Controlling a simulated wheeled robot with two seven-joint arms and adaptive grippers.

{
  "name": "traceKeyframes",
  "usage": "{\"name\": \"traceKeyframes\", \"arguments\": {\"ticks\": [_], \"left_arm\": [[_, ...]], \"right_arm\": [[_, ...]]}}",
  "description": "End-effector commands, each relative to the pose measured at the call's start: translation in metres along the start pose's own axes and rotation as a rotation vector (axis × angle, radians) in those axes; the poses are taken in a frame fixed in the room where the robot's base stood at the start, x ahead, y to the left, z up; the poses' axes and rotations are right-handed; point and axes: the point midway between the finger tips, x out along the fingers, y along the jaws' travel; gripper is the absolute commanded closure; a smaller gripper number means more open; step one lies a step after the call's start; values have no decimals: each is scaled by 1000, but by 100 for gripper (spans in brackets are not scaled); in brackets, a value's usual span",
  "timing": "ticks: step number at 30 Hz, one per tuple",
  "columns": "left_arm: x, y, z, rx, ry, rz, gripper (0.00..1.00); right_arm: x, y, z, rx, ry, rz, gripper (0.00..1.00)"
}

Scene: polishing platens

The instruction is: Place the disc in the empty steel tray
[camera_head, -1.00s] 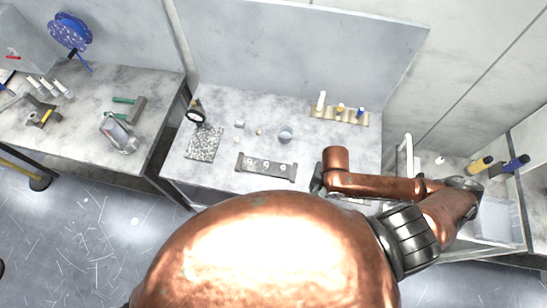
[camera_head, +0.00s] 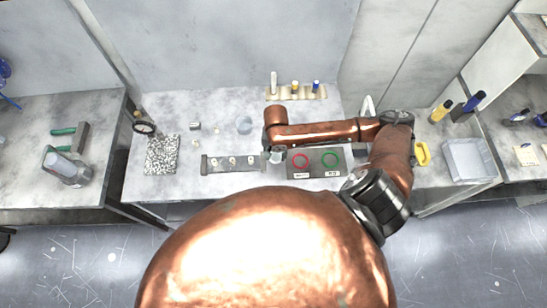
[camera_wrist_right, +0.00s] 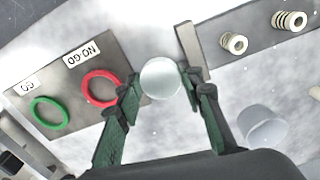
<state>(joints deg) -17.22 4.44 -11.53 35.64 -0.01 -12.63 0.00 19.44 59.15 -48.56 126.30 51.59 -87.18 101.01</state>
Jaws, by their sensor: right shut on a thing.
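My right gripper (camera_wrist_right: 165,86) is shut on a pale, round, glassy disc (camera_wrist_right: 160,78), held between its green-padded fingertips. In the head view the disc (camera_head: 278,155) shows below the end of my copper arm, between the slotted rack and the ring plate. A grey rectangular tray (camera_head: 469,161) stands on the bench at the right and looks empty; I cannot tell its material. My left gripper is not in view.
The ring plate (camera_head: 315,174) has a red ring and a green ring, labelled NO GO and GO. The slotted rack (camera_head: 208,165) holds small pieces. A speckled pad (camera_head: 162,155) and a cup (camera_head: 244,125) are left.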

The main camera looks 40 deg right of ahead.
Motion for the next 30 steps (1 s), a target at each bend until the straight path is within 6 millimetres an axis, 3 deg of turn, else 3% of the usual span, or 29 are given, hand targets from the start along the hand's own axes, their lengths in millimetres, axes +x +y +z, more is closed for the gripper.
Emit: {"name": "traceKeyframes", "arguments": {"ticks": [13, 25, 26, 30], "left_arm": [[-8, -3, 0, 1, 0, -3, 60], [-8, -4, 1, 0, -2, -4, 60], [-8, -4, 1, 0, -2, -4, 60], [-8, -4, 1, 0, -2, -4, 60]], "right_arm": [[42, -8, -10, -2, 2, 0, 91], [48, -7, -10, -1, 1, 0, 91], [48, -7, -10, -1, 2, 0, 63], [48, -7, -10, -2, 2, 0, 58]]}}
